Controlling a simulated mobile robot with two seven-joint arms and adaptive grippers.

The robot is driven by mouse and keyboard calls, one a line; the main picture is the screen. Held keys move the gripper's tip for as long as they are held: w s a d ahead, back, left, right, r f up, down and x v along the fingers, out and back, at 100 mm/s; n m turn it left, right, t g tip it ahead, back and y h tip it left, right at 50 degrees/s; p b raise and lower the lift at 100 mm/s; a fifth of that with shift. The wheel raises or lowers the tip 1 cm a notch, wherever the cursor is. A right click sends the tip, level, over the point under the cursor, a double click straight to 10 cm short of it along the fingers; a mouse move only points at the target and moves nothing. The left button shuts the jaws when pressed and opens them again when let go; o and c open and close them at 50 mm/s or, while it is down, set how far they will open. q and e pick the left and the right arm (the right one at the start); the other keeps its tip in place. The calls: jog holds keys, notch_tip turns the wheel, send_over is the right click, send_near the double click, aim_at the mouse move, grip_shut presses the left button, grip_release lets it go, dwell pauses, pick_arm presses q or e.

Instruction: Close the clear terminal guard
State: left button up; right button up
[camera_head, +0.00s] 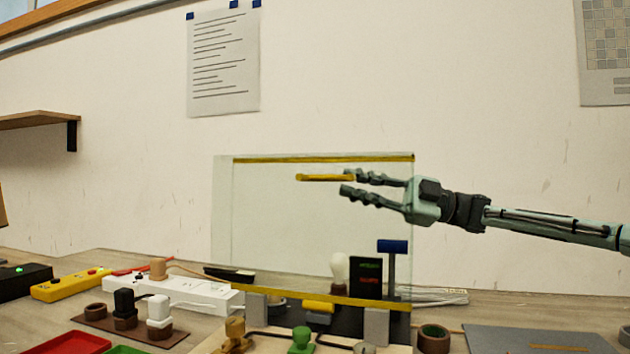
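The clear terminal guard (290,230) stands upright as a see-through panel with yellow strips along its top and bottom edges. A short yellow handle bar (322,178) is on its upper part. My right gripper (346,182) reaches in from the right, with its fingers apart. Its upper fingertip overlaps the right end of the handle in the picture; I cannot tell whether they touch. Below the guard is the terminal board, with grey blocks (376,327) and a yellow part (318,307). A white bulb (339,270) shows through the guard. My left gripper is out of view.
A white power strip (180,293), a yellow box (70,285) and a holder with plugs (158,310) stand on the left. Red (70,345) and green trays sit at the front left. A grey mat (500,340) lies at the right.

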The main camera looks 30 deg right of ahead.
aim_at(325, 178)
jog(key=x, duration=0.6)
grip_shut()
